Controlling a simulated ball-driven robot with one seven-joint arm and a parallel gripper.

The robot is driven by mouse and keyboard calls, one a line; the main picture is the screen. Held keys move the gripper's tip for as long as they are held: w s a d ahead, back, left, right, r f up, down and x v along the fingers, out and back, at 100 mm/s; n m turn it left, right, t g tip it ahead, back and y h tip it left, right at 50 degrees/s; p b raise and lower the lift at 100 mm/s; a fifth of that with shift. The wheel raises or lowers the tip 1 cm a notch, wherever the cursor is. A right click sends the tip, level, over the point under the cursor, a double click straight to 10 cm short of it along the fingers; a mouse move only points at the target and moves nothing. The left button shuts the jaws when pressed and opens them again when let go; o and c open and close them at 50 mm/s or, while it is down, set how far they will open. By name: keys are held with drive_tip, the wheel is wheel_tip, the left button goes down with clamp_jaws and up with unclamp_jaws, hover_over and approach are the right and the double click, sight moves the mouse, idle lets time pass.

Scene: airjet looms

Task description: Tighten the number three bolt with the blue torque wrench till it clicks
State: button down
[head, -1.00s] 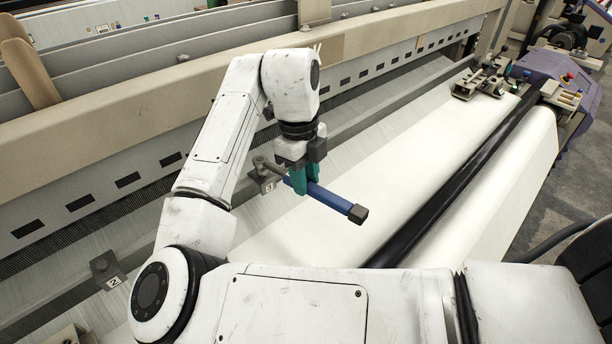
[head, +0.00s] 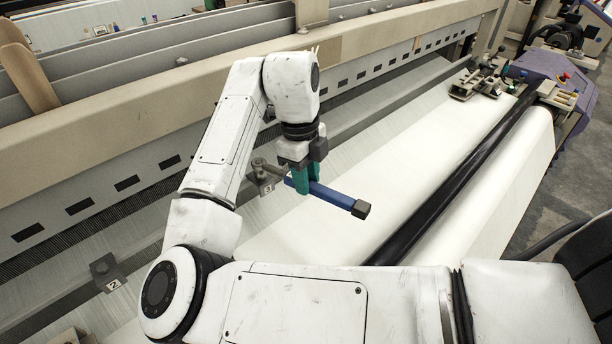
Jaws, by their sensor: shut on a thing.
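The blue torque wrench (head: 335,197) lies roughly level above the white cloth, its dark handle end pointing right. My gripper (head: 306,182), with green fingers, is shut on the blue handle. The wrench's grey head (head: 259,164) is at the bracket with the number three label (head: 267,188). The bolt itself is hidden under the head, so I cannot tell how well it is seated. The bracket with the number two label (head: 112,284) stands on the same rail, lower left.
The loom's long beige beam (head: 130,110) runs behind my gripper. A black roller (head: 450,190) crosses the cloth on the right. Metal fittings (head: 482,82) and a purple housing (head: 550,68) stand at the far right. The cloth right of the wrench is clear.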

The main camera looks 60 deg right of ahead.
drive_tip(key=shift+r, duration=0.35)
drive_tip(key=c, duration=0.8)
unclamp_jaws()
drive_tip(key=shift+f, duration=0.15)
drive_tip(key=r, duration=0.7)
drive_tip(key=w+r+b, duration=0.1)
drive_tip(key=r, duration=0.3)
